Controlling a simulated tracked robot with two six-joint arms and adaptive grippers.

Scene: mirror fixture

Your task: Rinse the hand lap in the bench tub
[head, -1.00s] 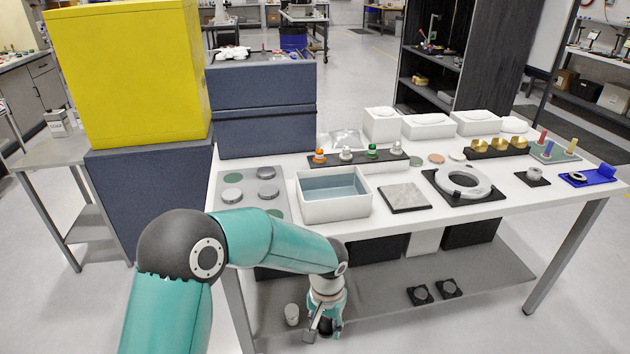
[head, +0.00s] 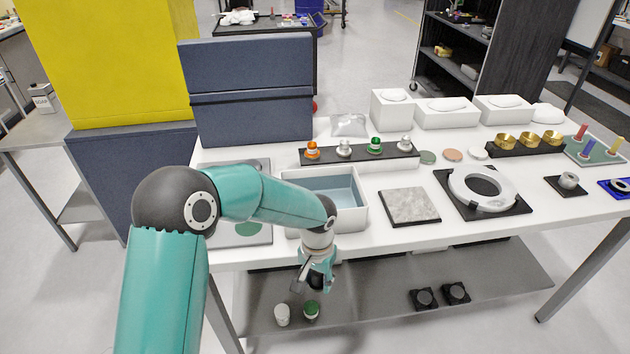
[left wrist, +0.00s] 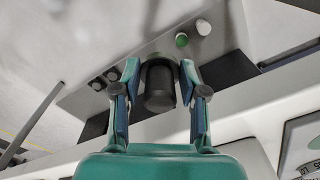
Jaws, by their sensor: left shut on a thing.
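The white bench tub (head: 352,216) stands at the bench's front edge with clear bluish water in it; my left arm covers part of its near left side. My left gripper (head: 310,285) hangs in front of the bench, below the tub's rim and over the lower shelf. In the left wrist view, the left gripper (left wrist: 160,72) is shut on a dark round-ended cylinder (left wrist: 160,88), apparently the hand lap. In the head view the held piece is mostly hidden by the fingers. My right gripper is not in view.
A green-topped jar (head: 311,312) and a white jar (head: 282,315) stand on the lower shelf (head: 380,300) below the gripper. Two black pieces (head: 424,299) sit farther right. A grey stone plate (head: 409,205) and white ring (head: 483,190) lie right of the tub.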

